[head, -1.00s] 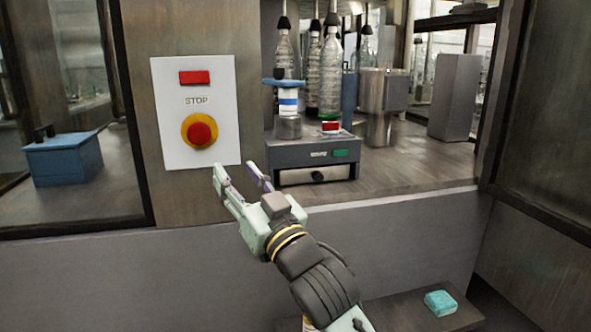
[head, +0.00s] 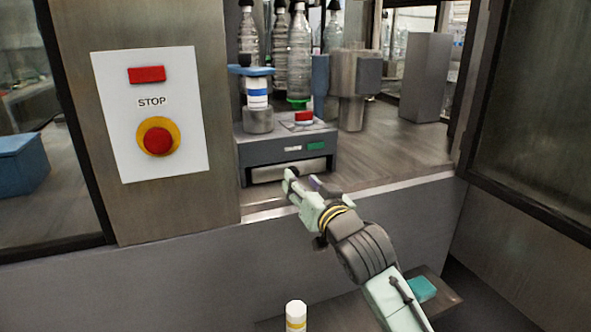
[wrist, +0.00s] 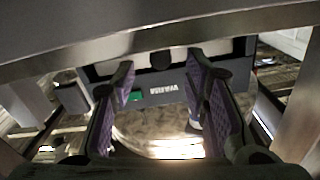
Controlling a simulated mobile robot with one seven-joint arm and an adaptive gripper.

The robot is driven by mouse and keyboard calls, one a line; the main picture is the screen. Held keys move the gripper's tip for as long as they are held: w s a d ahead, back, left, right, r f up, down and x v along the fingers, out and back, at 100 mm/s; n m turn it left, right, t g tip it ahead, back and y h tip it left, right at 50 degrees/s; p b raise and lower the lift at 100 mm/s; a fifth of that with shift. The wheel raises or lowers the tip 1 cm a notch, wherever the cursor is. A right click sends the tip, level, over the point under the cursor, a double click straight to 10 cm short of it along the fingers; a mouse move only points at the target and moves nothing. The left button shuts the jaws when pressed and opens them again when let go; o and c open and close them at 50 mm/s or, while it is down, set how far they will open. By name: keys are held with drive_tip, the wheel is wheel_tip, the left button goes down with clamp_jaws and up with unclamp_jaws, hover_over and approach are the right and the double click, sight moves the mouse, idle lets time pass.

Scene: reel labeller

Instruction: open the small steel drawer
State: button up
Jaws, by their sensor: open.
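The small steel drawer (head: 268,173) is a pale metal front low in the grey labeller (head: 245,152). It looks shut. My gripper (head: 303,181) is in front of the drawer's right part, open and empty, and hides the knob in the head view. In the wrist view the purple-padded fingers of my gripper (wrist: 160,72) stand apart on both sides of the knob; I see no contact.
The labeller carries a reel post (head: 257,95) and a red button (head: 304,117). A STOP panel (head: 185,110) is on the pillar at left. Bottles hang behind. A teal block (head: 421,289) and a yellow-banded white cylinder (head: 296,316) are below.

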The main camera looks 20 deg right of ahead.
sight(295, 174)
drive_tip(key=shift+w+a+p, duration=0.1)
drive_tip(key=shift+w+p, duration=0.35)
drive_tip(key=shift+w, duration=1.6)
drive_tip(key=shift+c, duration=0.2)
clamp_jaws()
